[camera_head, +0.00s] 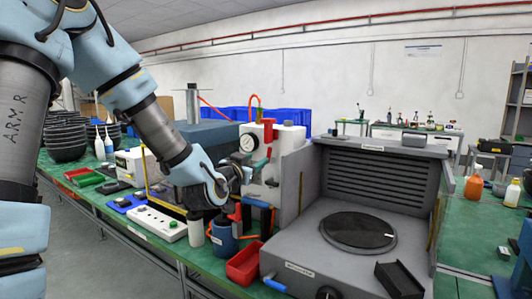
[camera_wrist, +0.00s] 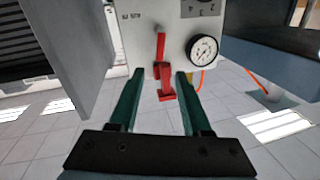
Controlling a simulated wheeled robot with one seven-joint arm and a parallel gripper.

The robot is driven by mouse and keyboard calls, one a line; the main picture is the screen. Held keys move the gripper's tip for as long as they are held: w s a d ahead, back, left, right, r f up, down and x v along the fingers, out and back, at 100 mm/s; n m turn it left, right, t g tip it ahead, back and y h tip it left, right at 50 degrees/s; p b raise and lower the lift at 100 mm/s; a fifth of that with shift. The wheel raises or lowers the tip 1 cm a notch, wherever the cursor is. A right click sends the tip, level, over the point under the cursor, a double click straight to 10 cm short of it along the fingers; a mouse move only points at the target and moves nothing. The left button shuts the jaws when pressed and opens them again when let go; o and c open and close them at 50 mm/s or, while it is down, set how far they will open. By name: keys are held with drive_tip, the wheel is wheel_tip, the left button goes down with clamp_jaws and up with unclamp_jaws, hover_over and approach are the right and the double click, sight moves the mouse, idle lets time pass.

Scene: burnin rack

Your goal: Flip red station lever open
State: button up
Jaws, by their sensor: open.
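The red station lever (camera_wrist: 165,82) is mounted on the front of a white station box (camera_wrist: 145,30), beside a round dial gauge (camera_wrist: 203,51). The wrist view is upside down. My gripper (camera_wrist: 160,74) has two green fingers spread apart, and the lever shows in the gap between them without visible contact. I cannot tell how deep it lies between them. In the head view, the red lever (camera_head: 268,130) shows near the top of the white box (camera_head: 290,140), with the gauge (camera_head: 249,143) to its left. My gripper (camera_head: 238,175) is at the box front, its fingertips hard to make out.
A grey panel and a grey machine with a round dark plate (camera_head: 358,231) stand just right of the box. Below my gripper are a blue mug (camera_head: 224,240), a white bottle (camera_head: 195,229) and a red bin (camera_head: 244,262). A white power strip (camera_head: 157,223) lies left.

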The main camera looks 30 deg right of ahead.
sight(268, 152)
drive_tip(key=p+x, duration=0.2)
drive_tip(key=x, duration=0.7)
clamp_jaws()
idle(0.5)
